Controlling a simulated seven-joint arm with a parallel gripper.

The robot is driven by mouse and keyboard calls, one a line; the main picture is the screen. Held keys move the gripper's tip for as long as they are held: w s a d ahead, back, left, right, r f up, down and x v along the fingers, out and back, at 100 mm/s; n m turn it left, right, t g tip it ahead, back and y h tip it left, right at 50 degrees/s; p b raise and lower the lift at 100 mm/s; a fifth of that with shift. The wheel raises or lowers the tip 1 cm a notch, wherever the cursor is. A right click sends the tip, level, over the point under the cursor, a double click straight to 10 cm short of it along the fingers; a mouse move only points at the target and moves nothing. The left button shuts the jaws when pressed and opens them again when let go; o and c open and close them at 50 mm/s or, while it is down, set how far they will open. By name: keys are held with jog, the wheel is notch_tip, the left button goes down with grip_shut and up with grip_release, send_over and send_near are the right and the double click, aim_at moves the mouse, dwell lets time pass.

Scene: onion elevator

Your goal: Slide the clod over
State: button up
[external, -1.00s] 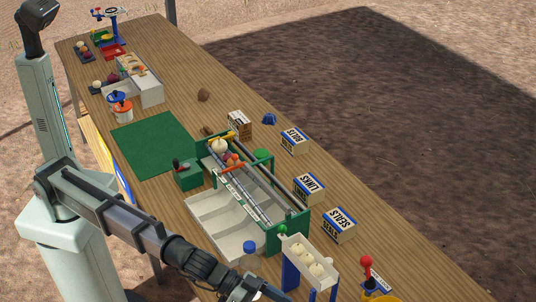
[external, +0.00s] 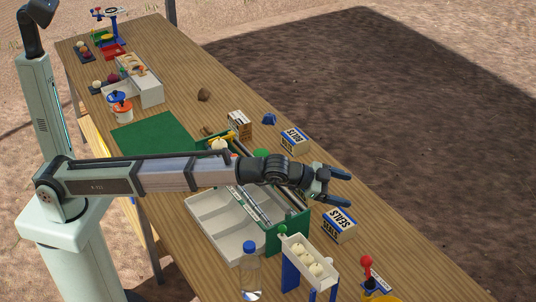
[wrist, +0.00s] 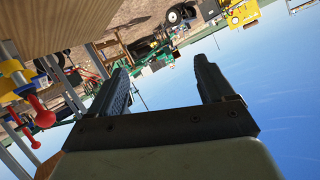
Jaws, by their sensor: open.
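Two brown lumps that look like clods lie on the wooden table (external: 330,262). One clod (external: 204,95) is on bare wood behind the green mat; a smaller brown lump (external: 207,131) lies near the mat's right corner, by the elevator. My gripper (external: 345,188) is open and empty, stretched out over the right side of the table, well away from both lumps. In the wrist view its two fingers (wrist: 160,75) stand apart with sky and distant ground between them. My arm hides much of the green elevator frame (external: 290,233) and its produce.
A white divided tray (external: 226,236) sits beside the elevator. Boxes labelled bolts (external: 295,139) and seals (external: 340,226) stand along the right edge. A bottle (external: 250,272) and a rack of white balls (external: 310,262) are in front. The green mat (external: 155,132) is clear.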

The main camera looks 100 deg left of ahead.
jog(key=s+a+f+n+g+y, duration=0.15)
jog(key=s+a, duration=0.25)
jog(key=a, duration=1)
jog(key=s+a+g+y, duration=0.15)
jog(key=s+a, duration=0.35)
jog(key=a, duration=1)
jog(key=s+a+g+y, duration=0.15)
jog(key=s+a, duration=0.25)
jog(key=a, duration=1)
jog(key=s+a+g, duration=0.3)
jog(key=s+a, duration=0.8)
jog(key=a, duration=0.3)
jog(key=s+a+f+n+g, duration=0.1)
jog(key=s+a+g, duration=0.1)
jog(key=s+a, duration=0.9)
jog(key=s+a+f+n+g, duration=0.1)
jog(key=s+a+g, duration=0.1)
jog(key=s+a, duration=0.95)
jog(key=s+d+f+n+h, duration=0.1)
jog(key=s+f, duration=0.3)
jog(key=s, duration=0.8)
jog(key=s+d+f+n+g+h, duration=0.1)
jog(key=s+f+h, duration=0.2)
jog(key=s, duration=0.9)
jog(key=shift+s+d+f, duration=0.2)
jog(key=shift+s+f, duration=0.05)
jog(key=shift+f, duration=0.55)
jog(key=shift+f, duration=0.1)
